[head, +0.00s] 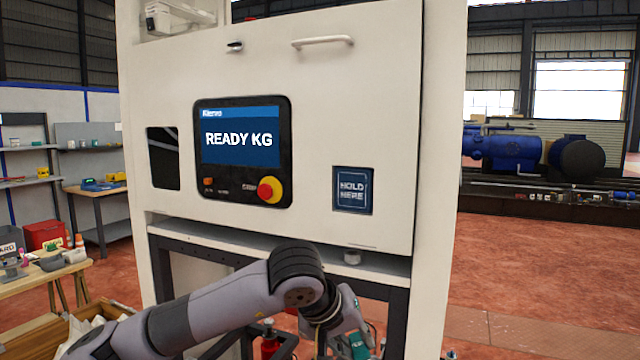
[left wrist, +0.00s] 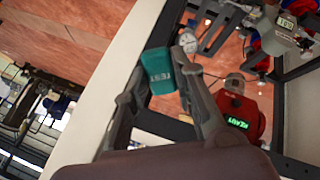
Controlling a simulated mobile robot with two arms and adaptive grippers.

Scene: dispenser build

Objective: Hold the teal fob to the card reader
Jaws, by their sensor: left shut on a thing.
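The card reader (head: 352,190) is a dark blue square marked HOLD HERE, on the right of the white machine's front panel in the head view. My left gripper (head: 356,328) is low in front of the machine, below the reader and apart from it. It is shut on the teal fob (head: 358,346), whose lower part is cut off by the head view's bottom edge. In the left wrist view the teal fob (left wrist: 159,71), with pale lettering, sits between the fingertips of my left gripper (left wrist: 160,88). My right gripper is not in view.
The machine's screen (head: 240,140) reads READY KG, with a red and yellow stop button (head: 269,190) below it. A ledge (head: 290,255) juts out between my gripper and the reader's height. A red device (left wrist: 238,115) with a green display shows in the left wrist view.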

